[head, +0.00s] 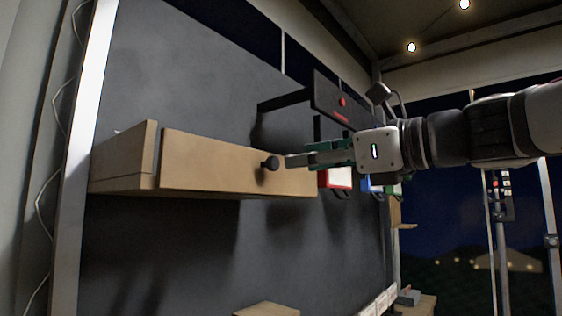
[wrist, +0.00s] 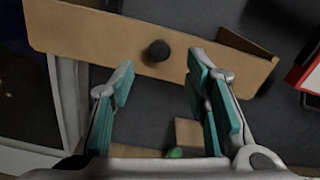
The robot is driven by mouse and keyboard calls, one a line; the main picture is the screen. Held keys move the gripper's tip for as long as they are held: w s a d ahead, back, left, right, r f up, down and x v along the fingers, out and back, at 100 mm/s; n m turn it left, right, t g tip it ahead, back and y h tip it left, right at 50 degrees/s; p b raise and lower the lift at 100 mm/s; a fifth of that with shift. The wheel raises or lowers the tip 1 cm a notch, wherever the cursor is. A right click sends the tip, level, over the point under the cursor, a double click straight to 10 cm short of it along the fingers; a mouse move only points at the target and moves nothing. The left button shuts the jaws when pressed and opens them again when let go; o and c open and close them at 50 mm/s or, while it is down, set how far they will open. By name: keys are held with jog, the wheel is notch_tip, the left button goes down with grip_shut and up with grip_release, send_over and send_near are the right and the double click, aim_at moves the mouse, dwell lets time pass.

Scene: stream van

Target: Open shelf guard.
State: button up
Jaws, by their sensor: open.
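The shelf guard (head: 215,164) is a light wooden board with a round black knob (head: 270,163). It spans the front of a wooden shelf (head: 118,160) on a dark wall. In the wrist view the guard (wrist: 95,35) crosses the top, and its knob (wrist: 159,50) stands out from its face. My gripper (head: 290,161) comes in from the right, its fingertips close to the knob. In the wrist view my gripper (wrist: 160,75) is open, with the knob between and just beyond the fingertips. I cannot tell whether any finger touches it.
A dark bracketed panel (head: 342,100) with a red mark juts from the wall above my gripper. Red-and-white (head: 338,178) and blue (head: 374,185) items hang behind my gripper. A wooden block (head: 266,309) sits below. The space under the shelf looks clear.

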aim_at(276, 163)
jog(key=x, duration=0.6)
jog(key=shift+w+a, duration=0.2)
jog(key=shift+a, duration=0.15)
grip_shut()
